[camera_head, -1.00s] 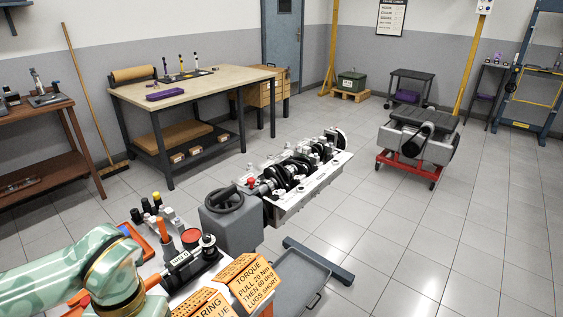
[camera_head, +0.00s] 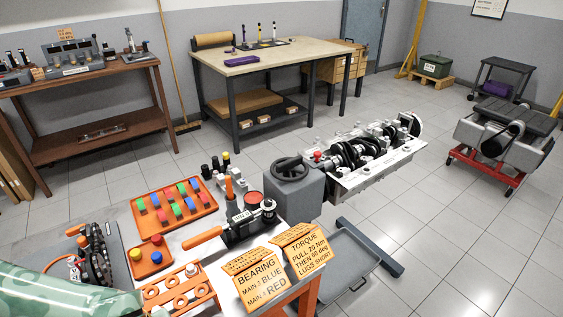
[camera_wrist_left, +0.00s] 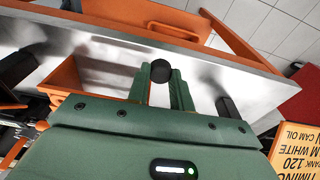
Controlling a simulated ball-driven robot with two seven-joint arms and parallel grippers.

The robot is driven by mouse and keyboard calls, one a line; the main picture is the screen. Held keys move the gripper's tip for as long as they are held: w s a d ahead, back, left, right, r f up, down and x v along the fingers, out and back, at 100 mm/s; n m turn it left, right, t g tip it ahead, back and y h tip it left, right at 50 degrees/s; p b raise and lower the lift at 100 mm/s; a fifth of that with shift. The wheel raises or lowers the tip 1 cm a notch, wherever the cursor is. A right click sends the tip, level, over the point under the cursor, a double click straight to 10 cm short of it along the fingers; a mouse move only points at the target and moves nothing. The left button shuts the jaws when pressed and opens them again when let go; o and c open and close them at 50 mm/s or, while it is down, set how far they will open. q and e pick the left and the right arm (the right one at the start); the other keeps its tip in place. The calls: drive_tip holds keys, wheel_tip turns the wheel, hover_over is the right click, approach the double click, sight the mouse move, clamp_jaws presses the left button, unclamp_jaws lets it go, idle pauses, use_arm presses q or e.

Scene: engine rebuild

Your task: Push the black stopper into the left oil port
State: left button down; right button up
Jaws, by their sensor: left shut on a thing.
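In the left wrist view my left gripper (camera_wrist_left: 161,88) is shut on the black stopper (camera_wrist_left: 160,70), whose round dark end shows between the green fingertips. In the head view only my green left arm shows at the bottom left corner; its gripper is out of frame. The engine block (camera_head: 345,181) with its crankshaft is on the grey stand at the middle right, well away from this arm. I cannot make out the left oil port. My right gripper is in neither view.
In the head view a work table holds an orange tray (camera_head: 151,223) of coloured pieces, an orange bearing sign (camera_head: 261,284), a torque sign (camera_head: 304,252) and black tools. A grey drip tray (camera_head: 345,270) lies beside it. The floor beyond is largely clear.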

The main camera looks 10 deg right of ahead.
use_arm(q)
drive_tip(key=shift+s+d+f+m+h, duration=0.1)
drive_tip(key=shift+s+f+m, duration=0.25)
drive_tip(key=shift+m, duration=0.6)
drive_tip(key=shift+s+d+f+m+h, duration=0.1)
drive_tip(key=shift+s+f+m, duration=0.2)
drive_tip(key=shift+m, duration=0.7)
drive_tip(key=shift+s+f+m+h, duration=0.1)
drive_tip(key=shift+s+f+m, duration=0.2)
drive_tip(key=shift+m, duration=0.65)
